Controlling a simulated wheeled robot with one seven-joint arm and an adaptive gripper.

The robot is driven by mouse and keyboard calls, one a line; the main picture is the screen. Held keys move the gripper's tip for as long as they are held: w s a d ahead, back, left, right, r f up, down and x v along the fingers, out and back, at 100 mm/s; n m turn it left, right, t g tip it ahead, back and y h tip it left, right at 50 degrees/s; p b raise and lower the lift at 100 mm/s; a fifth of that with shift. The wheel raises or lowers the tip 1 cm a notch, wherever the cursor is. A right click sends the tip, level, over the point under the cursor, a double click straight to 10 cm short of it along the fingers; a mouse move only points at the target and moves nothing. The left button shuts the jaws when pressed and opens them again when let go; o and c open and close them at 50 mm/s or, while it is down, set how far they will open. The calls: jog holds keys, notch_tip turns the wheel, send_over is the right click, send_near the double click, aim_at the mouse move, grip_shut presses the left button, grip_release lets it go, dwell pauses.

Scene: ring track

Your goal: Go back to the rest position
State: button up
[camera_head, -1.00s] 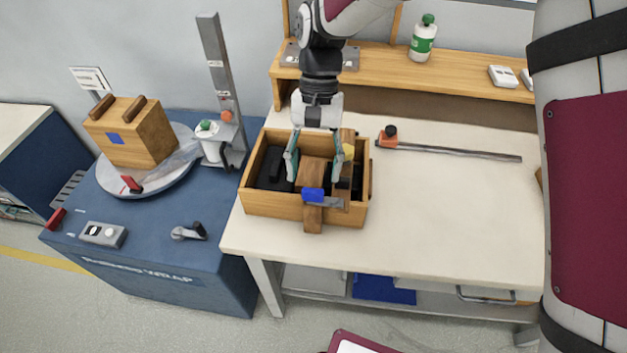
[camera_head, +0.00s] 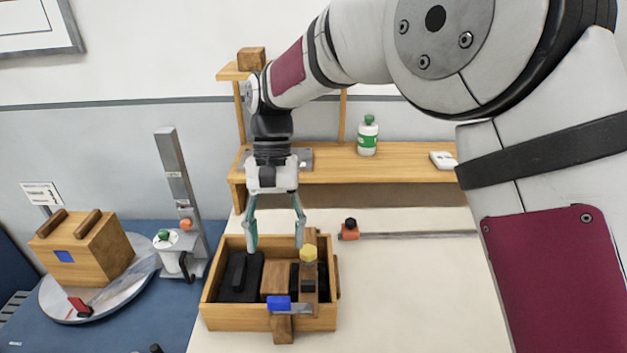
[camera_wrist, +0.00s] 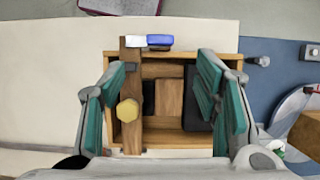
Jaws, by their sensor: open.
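My gripper (camera_head: 275,222) is open and empty, with its teal fingers pointing down above the back part of a wooden box (camera_head: 215,317). In the wrist view my gripper (camera_wrist: 165,100) has its fingers spread wide on either side of the box (camera_wrist: 220,152). Inside the box lie a black item (camera_head: 240,275) at left and a brown wooden block (camera_head: 275,278). A wooden bar with a yellow knob (camera_head: 308,254) lies at its right side. A blue-ended metal piece (camera_head: 279,303) sits at the front wall.
A wooden shelf (camera_head: 390,165) stands behind, bearing a green-capped bottle (camera_head: 368,135). An orange clamp with a long bar (camera_head: 349,230) lies on the table. At left a turntable (camera_head: 60,303) carries a wooden case (camera_head: 85,252) beside a grey post (camera_head: 180,180).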

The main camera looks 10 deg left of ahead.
jog(key=s+d+r+m+t+y, duration=0.1)
jog(key=d+r+t, duration=0.1)
jog(key=d+r, duration=0.6)
jog(key=s+d+r+t+y, duration=0.15)
jog(key=d+r, duration=0.25)
jog(key=d, duration=0.8)
jog(key=s+d+m+t+h, duration=0.1)
jog(key=s+d+t, duration=0.5)
jog(key=s+d, duration=0.6)
jog(key=d, duration=0.3)
jog(key=shift+s+d+f+m, duration=0.15)
jog(key=shift+d+f+m, duration=0.2)
jog(key=shift+m, duration=0.05)
